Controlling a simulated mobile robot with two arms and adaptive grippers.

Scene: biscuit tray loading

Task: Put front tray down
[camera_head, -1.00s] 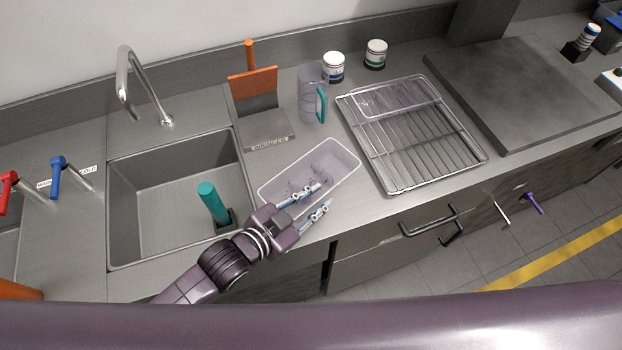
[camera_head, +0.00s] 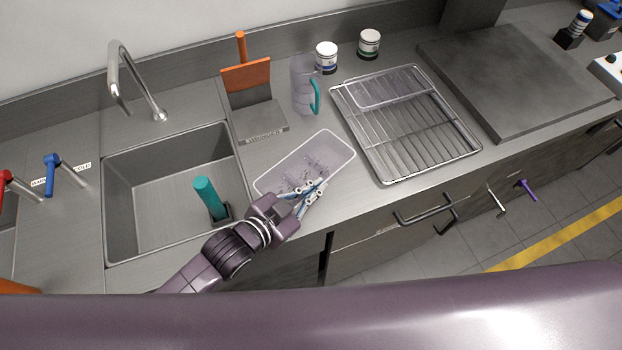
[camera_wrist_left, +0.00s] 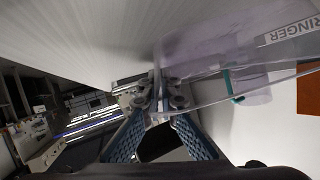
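A clear tray with a white rim (camera_head: 335,136) is at the counter's front, right of the sink. Small clear shapes show inside it, too faint to identify. It appears level and at the counter surface; any small gap is not visible. My left gripper (camera_head: 318,192) is at its near right side, fingers drawn together with the tray wall between the tips. In the left wrist view the fingertips (camera_wrist_left: 160,98) meet on the clear tray wall (camera_wrist_left: 215,88). A second clear tray (camera_head: 388,103) lies on the wire rack's back part. My right gripper is not in view.
The wire rack (camera_head: 405,180) stands right of the tray. A clear jug with a teal handle (camera_head: 304,88), two jars (camera_head: 327,57) and an orange-bladed wringer (camera_head: 247,78) stand behind.

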